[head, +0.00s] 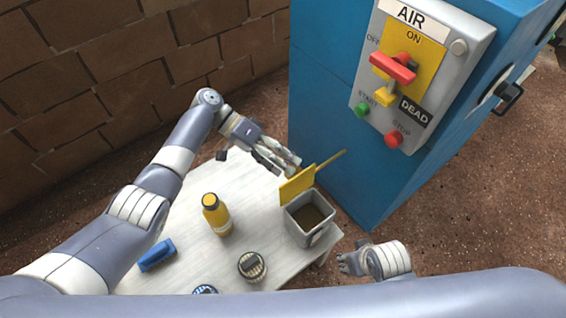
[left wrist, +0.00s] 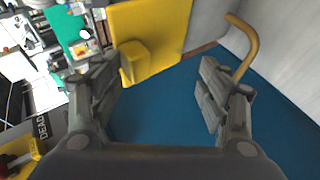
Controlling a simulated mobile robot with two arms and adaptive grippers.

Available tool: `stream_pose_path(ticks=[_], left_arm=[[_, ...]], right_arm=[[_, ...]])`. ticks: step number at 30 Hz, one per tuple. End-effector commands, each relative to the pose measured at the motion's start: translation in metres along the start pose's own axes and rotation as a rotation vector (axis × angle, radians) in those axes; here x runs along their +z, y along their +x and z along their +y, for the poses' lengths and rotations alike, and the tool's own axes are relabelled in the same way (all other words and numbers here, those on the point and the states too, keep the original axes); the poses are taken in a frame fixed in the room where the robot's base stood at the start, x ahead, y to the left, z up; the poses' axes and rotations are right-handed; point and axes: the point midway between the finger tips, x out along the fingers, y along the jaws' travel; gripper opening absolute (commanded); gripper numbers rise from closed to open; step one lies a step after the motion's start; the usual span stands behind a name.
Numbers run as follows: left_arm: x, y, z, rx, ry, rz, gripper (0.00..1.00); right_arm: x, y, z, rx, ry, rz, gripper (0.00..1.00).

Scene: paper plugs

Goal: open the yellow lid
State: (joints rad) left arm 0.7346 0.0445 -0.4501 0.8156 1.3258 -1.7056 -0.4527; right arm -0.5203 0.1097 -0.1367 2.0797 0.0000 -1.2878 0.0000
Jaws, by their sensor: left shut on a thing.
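The yellow lid (head: 297,186) stands raised at the back left edge of a grey box (head: 306,233), whose top is open and shows a dark brown inside. My left gripper (head: 284,163) is at the lid's upper left side in the head view. In the left wrist view, the lid (left wrist: 165,25) with its yellow block lies just beyond the fingers (left wrist: 160,78), the block against the left finger.
A white table (head: 190,262) carries a yellow bottle (head: 216,215), a blue brush-like thing (head: 156,255) and a round jar (head: 252,266). A tan rod (head: 331,161) sticks out behind the lid. A blue cabinet (head: 330,110) stands close behind the box.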

Motion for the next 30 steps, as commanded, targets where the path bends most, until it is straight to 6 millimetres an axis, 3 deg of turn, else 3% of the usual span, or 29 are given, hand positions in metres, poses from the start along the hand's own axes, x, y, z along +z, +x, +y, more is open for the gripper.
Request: stream_pose_path(ticks=[1, 10, 12, 24, 30], left_arm=[[0.01, 0.005, -0.01, -0.014, -0.016, -0.017, 0.5], [0.01, -0.005, -0.01, -0.014, -0.016, -0.016, 0.44], [0.01, -0.016, -0.01, -0.014, -0.015, -0.017, 0.4], [0.002, -0.099, -0.001, -0.005, -0.003, -0.003, 0.4], [0.001, -0.118, 0.001, -0.002, 0.0, -0.001, 0.4]], right_arm=[[0.0, 0.001, 0.0, 0.0, 0.0, 0.0, 0.4], [-0.001, 0.0, 0.001, 0.002, -0.005, 0.004, 0.4], [-0.001, 0.0, 0.001, 0.002, -0.004, 0.003, 0.4], [0.0, 0.0, 0.001, 0.001, -0.002, 0.001, 0.4], [0.0, 0.0, 0.0, 0.001, -0.002, 0.001, 0.4]])
